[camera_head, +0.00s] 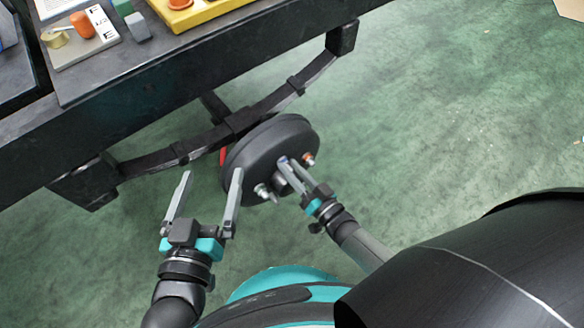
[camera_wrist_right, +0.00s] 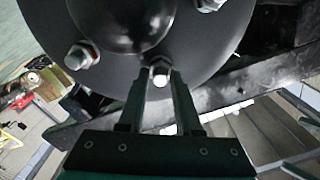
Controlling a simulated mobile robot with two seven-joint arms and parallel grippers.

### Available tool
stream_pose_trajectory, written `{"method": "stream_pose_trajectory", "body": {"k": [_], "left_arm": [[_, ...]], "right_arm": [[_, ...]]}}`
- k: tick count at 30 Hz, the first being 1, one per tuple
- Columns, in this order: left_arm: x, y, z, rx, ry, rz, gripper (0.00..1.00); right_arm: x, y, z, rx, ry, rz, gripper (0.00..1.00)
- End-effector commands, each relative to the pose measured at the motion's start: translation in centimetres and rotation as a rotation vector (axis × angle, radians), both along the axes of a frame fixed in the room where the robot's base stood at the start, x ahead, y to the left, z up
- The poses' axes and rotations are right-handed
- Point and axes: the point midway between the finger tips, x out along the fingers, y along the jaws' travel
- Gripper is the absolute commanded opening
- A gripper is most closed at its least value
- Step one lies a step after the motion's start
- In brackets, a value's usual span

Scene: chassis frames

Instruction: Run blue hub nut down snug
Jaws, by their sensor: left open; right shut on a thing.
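The dark round hub drum (camera_head: 262,150) hangs below the bench on a leaf spring. My right gripper (camera_head: 289,172) is shut at the hub face; a small bluish spot, the blue hub nut (camera_head: 283,160), shows at its fingertips. In the right wrist view the right gripper's fingers (camera_wrist_right: 159,78) close around a nut on a stud (camera_wrist_right: 160,70) at the hub's edge; its colour is unclear there and I cannot tell whether it touches the face. My left gripper (camera_head: 212,174) is open and empty, left of the hub, one finger passing in front of the drum.
An orange-marked nut (camera_head: 308,158) and a silver nut or stud (camera_head: 262,191) stand out from the hub face. The bench (camera_head: 150,90) edge and leaf spring (camera_head: 270,100) lie above and behind. A yellow tray (camera_head: 208,12) sits on the bench. Green floor is clear at right.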

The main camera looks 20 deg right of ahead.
Motion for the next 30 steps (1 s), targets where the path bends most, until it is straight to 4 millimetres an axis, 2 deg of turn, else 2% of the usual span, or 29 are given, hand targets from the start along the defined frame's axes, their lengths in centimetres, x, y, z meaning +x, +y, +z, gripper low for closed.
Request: {"method": "stream_pose_trajectory", "body": {"k": [16, 17, 24, 30], "left_arm": [[0.00, -0.17, 0.12, -0.003, -0.001, -0.002, 1.00], [0.00, -0.18, 0.13, -0.003, -0.002, -0.003, 1.00], [-0.01, -0.21, 0.15, -0.004, -0.001, -0.003, 1.00], [0.00, -0.22, 0.16, -0.004, -0.001, -0.003, 1.00]], "right_arm": [[-0.18, -0.05, -0.12, 0.026, 0.012, 0.000, 0.00], [-0.18, -0.05, -0.12, 0.026, 0.012, 0.000, 0.35], [-0.10, -0.04, -0.07, 0.026, 0.011, 0.001, 0.62], [-0.06, -0.02, -0.04, 0.026, 0.010, 0.000, 0.64]]}}
